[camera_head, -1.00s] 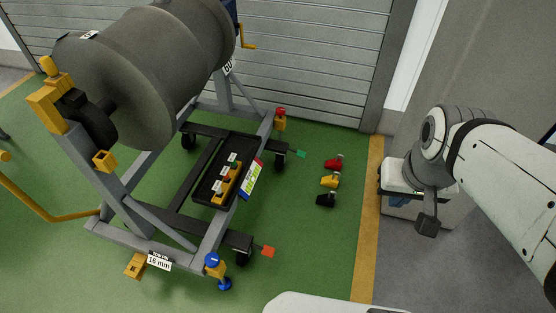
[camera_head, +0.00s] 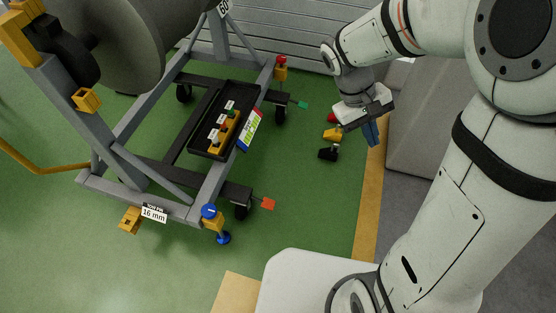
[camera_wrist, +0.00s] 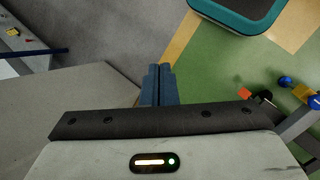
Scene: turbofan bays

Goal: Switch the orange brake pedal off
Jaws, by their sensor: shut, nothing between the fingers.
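The orange brake pedal (camera_head: 268,204) is a small flat tab beside the caster at the near right corner of the grey engine stand. It shows small at the right of the wrist view (camera_wrist: 244,93). I cannot tell from its tilt whether it is pressed. My gripper (camera_head: 373,138) has blue fingers that are shut and empty. It hangs well above the floor, to the right of and farther back than the pedal, and touches nothing. Its fingertips also show in the wrist view (camera_wrist: 160,69).
A green pedal (camera_head: 303,105) sits at the stand's far right caster. Black (camera_head: 328,154) and yellow (camera_head: 333,134) chocks and a partly hidden red one lie near my gripper. A blue-knobbed jack (camera_head: 211,217) stands left of the orange pedal. Green floor right of the pedal is clear.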

